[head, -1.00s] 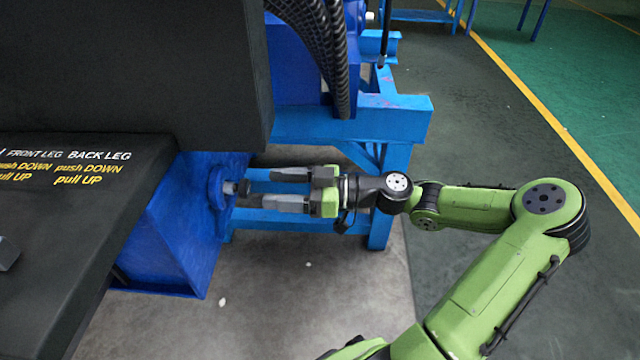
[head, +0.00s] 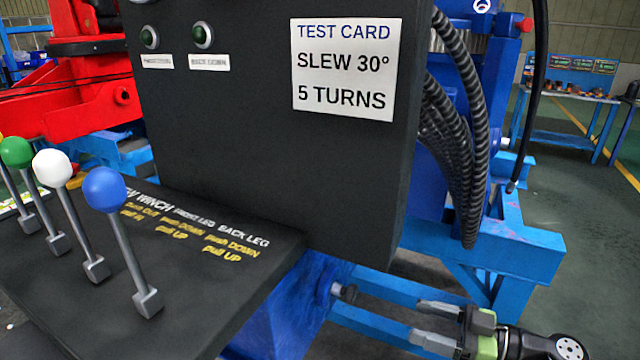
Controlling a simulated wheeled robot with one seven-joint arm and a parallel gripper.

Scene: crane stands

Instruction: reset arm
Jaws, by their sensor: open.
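My gripper (head: 432,323) is at the lower right of the head view, below the dark control panel. Its two grey fingers are apart and point left, with nothing between them. A short dark shaft end (head: 345,292) sticks out of the blue housing (head: 292,315) to the left of the fingertips, with a gap between. Most of my arm is cut off by the bottom edge of the picture.
A black console (head: 215,305) with several ball-topped levers, one blue (head: 105,190), stands at left. A panel carries a white test card (head: 345,70). A blue frame (head: 510,250) and black hoses (head: 460,150) are near my gripper. Open floor lies at right.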

